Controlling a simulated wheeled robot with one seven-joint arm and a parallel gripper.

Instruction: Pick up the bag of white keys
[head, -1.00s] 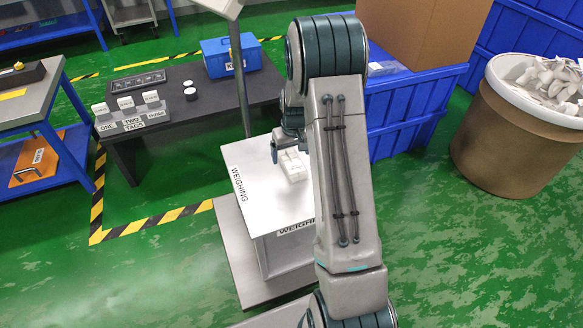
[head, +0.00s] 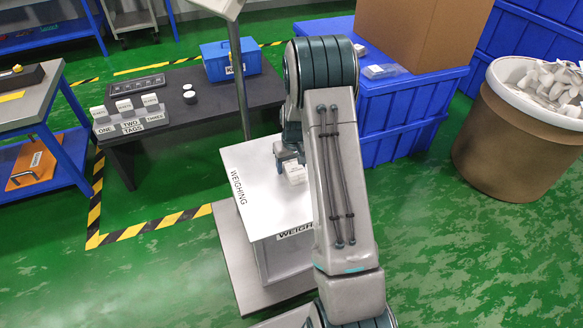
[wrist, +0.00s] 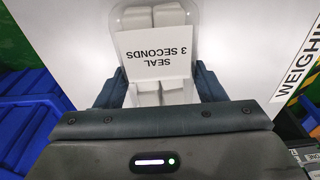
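The bag of white keys (head: 295,174) lies on the white top of the weighing platform (head: 262,212). In the wrist view the clear bag (wrist: 155,18) holds white bars in two columns, with a white card reading "SEAL 3 SECONDS" (wrist: 155,53) across it. My gripper (wrist: 158,88) has one dark finger on each side of the bag's near end, with the bag between them. The fingers look spread. I cannot tell whether they touch the bag's sides. In the head view my gripper (head: 290,158) is at the bag's far side, partly hidden by my arm.
A dark bench (head: 185,102) at the left holds tags and a blue box (head: 230,60). The scale's post (head: 240,85) rises behind the platform. Blue crates (head: 405,110) with a carton (head: 425,30) stand behind my arm. A brown drum (head: 510,135) of white pieces is at right.

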